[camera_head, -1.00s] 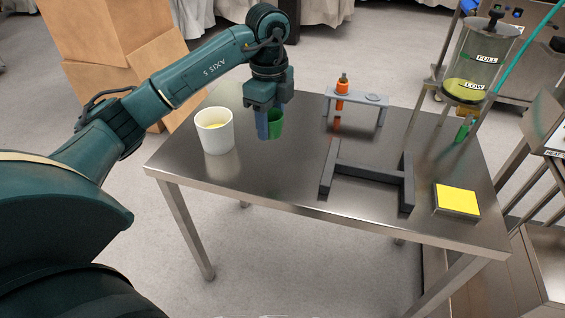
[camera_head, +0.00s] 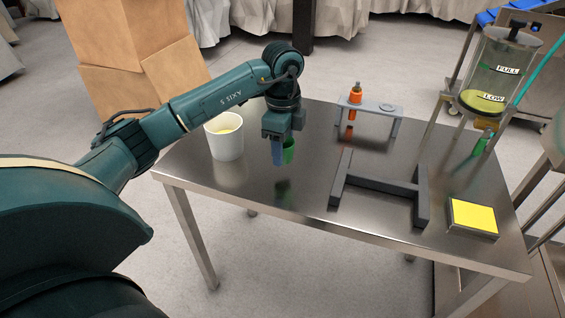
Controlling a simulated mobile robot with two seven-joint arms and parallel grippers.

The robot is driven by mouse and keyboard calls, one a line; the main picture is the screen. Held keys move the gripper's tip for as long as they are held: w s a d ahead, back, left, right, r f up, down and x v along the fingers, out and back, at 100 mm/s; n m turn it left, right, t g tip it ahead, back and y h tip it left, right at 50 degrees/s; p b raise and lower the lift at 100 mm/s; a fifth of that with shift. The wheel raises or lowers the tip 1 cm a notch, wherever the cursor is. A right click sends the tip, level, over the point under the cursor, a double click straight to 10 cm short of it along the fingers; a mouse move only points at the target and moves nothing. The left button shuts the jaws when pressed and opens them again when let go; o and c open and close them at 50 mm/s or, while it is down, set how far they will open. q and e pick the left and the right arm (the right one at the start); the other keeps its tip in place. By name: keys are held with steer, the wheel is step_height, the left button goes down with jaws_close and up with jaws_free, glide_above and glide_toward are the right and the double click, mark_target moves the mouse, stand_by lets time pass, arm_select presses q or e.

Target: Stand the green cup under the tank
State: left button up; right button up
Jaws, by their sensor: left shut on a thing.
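My left gripper (camera_head: 281,152) hangs pointing down over the left part of the steel table. It is shut on the green cup (camera_head: 289,150), which is partly hidden behind a blue finger. The cup looks upright and is held above the table, with its reflection below it. The tank (camera_head: 494,80) is a clear cylinder at the right, marked FULL and LOW, with yellow-green liquid near the LOW mark. A green tap (camera_head: 482,143) shows below it. The cup is well to the left of the tank. My right gripper is not in view.
A white bucket (camera_head: 224,145) stands just left of my gripper. Between the cup and the tank are a grey rack (camera_head: 375,105) with an orange-handled tool (camera_head: 355,96) and a dark H-shaped frame (camera_head: 385,183). A yellow pad (camera_head: 473,217) lies at the right of the steel table (camera_head: 290,215).

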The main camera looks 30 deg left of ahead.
mark_target(283, 173)
arm_select(q)
steer(key=shift+f, duration=2.05)
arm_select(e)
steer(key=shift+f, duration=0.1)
arm_select(q)
steer(key=shift+f, duration=0.2)
steer(key=o, duration=0.9)
steer(key=shift+o, duration=0.2)
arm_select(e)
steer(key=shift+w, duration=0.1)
arm_select(q)
steer(key=shift+f+b, duration=0.15)
steer(key=shift+b, duration=0.35)
step_height(283, 173, up, 14)
steer(key=p, duration=0.3)
steer(key=shift+w+a+f, duration=0.25)
steer(key=shift+w+a, duration=0.1)
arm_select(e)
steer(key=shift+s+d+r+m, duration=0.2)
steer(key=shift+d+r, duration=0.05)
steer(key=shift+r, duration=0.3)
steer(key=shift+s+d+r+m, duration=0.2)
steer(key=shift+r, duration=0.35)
